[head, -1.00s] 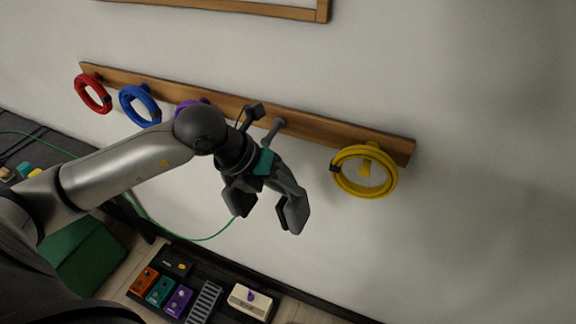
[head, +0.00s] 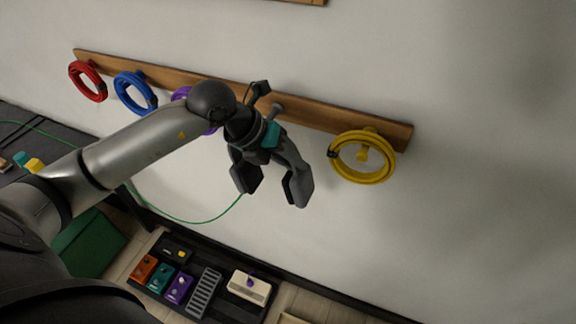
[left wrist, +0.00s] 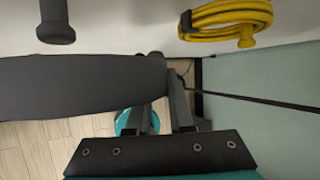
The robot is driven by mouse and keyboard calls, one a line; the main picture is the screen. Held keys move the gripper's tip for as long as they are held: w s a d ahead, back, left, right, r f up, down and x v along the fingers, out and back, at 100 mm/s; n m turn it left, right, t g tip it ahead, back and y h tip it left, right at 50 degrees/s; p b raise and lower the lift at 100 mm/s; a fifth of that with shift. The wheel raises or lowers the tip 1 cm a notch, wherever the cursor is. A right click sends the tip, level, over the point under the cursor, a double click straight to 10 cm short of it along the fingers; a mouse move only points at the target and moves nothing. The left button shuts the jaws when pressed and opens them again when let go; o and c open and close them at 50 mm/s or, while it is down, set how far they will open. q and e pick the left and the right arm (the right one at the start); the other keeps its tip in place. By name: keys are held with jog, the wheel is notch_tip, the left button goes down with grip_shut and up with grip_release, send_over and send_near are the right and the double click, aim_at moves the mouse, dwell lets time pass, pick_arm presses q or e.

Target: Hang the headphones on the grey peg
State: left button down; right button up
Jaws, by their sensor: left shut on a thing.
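The dark grey headphones (head: 299,187) hang below my left gripper (head: 272,149) in the head view, with two cups pointing down. The left gripper is shut on their band. In the left wrist view a broad dark part of the headphones (left wrist: 80,85) fills the left side beside the fingers (left wrist: 180,100). The grey peg (head: 277,108) sticks out of the wooden rail, close to the gripper and partly covered by it. It also shows as a dark knobbed peg (left wrist: 57,25) in the left wrist view, apart from the headphones. My right gripper is not in view.
The wooden rail (head: 330,123) also holds a red coil (head: 75,78), a blue coil (head: 121,92), a purple coil (head: 180,93) partly behind my arm, and a yellow coil (head: 386,165) right of the peg. Below, a dark board carries several pedals (head: 179,289).

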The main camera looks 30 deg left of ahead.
pick_arm(q)
jog(key=w+f+b, duration=0.1)
jog(key=w+b, duration=0.1)
jog(key=w, duration=0.5)
jog(key=shift+a, duration=0.2)
dwell(0.5)
jog(key=shift+f, duration=0.15)
dwell(0.4)
jog(key=c, duration=0.7)
grip_release()
jog(key=shift+c, duration=0.2)
